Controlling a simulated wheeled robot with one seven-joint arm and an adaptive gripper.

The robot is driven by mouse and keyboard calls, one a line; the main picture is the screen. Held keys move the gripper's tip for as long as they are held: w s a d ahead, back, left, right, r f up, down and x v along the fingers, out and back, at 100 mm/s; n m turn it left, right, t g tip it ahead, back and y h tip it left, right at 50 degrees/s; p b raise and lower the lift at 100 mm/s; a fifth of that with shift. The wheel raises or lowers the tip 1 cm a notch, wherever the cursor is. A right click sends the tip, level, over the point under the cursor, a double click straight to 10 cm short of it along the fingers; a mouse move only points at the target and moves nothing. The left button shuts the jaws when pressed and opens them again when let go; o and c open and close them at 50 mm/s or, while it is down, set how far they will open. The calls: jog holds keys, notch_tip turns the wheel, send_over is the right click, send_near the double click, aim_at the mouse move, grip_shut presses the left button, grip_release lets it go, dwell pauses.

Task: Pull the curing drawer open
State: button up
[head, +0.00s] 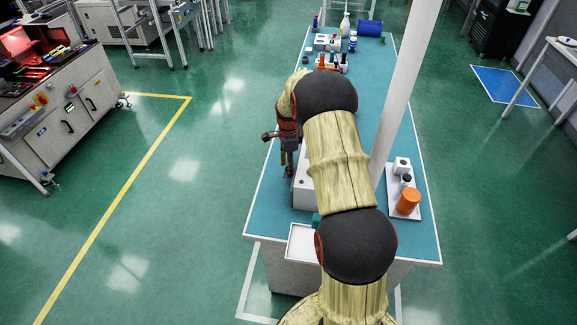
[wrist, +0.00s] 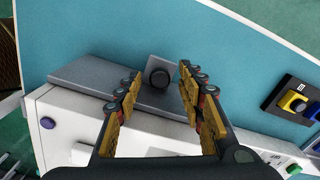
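The curing drawer appears to be the grey panel (wrist: 90,70) with a round black knob (wrist: 159,78), set along a white box (wrist: 75,125) in the wrist view. My gripper (wrist: 159,72) is open, with one finger on each side of the knob in the picture. A gap shows between the knob and both fingers, and I cannot tell how deep the fingertips reach. In the head view my gripper (head: 288,172) points down at the left side of the white box (head: 303,190). My arm hides most of the box and the drawer there.
The teal table (head: 400,130) carries a white tray (head: 300,243) at its front edge. An orange cylinder (head: 408,201) stands right of my arm, near a white post (head: 405,85). Bottles and small items stand at the far end. A yellow and blue button unit (wrist: 292,103) lies right of my gripper.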

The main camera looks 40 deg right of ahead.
jog(key=shift+c, duration=0.7)
jog(key=c, duration=0.8)
grip_shut()
